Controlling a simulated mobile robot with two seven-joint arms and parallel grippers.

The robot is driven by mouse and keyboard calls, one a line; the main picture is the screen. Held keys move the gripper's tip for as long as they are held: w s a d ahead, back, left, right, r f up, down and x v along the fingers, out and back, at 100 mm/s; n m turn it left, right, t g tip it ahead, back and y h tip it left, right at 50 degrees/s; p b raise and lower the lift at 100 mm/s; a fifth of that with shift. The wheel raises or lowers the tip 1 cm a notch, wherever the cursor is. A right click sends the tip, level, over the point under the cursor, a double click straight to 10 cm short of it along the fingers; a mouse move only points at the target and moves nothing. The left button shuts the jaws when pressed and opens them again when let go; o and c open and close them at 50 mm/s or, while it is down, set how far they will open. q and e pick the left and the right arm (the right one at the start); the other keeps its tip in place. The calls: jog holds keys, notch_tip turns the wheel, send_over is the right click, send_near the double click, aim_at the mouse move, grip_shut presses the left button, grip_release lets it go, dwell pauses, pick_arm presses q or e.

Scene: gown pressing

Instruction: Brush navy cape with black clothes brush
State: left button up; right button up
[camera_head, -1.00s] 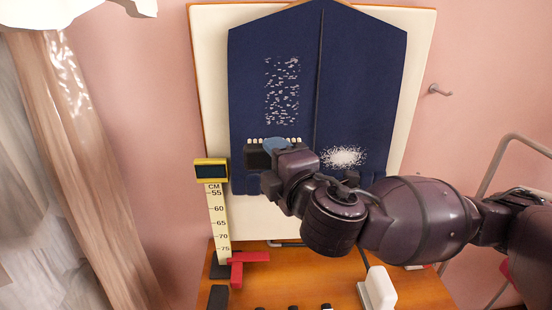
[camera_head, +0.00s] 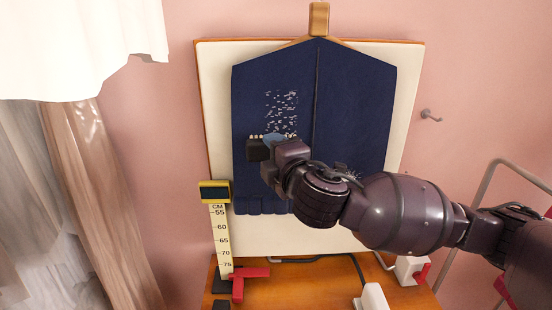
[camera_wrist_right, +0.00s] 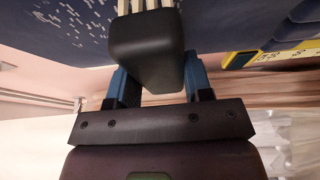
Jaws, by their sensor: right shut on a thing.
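The navy cape (camera_head: 360,100) hangs on a cream board, with a patch of white flecks (camera_head: 281,108) on its left half. A second white patch (camera_head: 352,175) on the right half is mostly hidden behind my right arm. My right gripper (camera_head: 274,141) is shut on the black clothes brush (camera_head: 256,150), over the lower end of the left flecks. In the right wrist view, the blue fingers of the gripper (camera_wrist_right: 158,88) grip the brush (camera_wrist_right: 147,50); its cream bristles point at the cape (camera_wrist_right: 55,15). Bristle contact is unclear. My left gripper is out of view.
A yellow-topped measuring scale (camera_head: 219,225) stands left of the cape. A red piece (camera_head: 242,283) and a white block (camera_head: 373,298) are on the wooden table (camera_head: 325,290).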

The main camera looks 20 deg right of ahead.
jog(key=shift+r+p, duration=0.35)
jog(key=shift+r, duration=0.4)
notch_tip(320, 180, up, 8)
jog(key=p, duration=0.7)
jog(key=shift+f, duration=0.2)
jog(key=shift+r+p, duration=0.4)
jog(key=shift+r, duration=1.15)
jog(key=shift+w+d, duration=0.25)
jog(key=shift+w, duration=0.7)
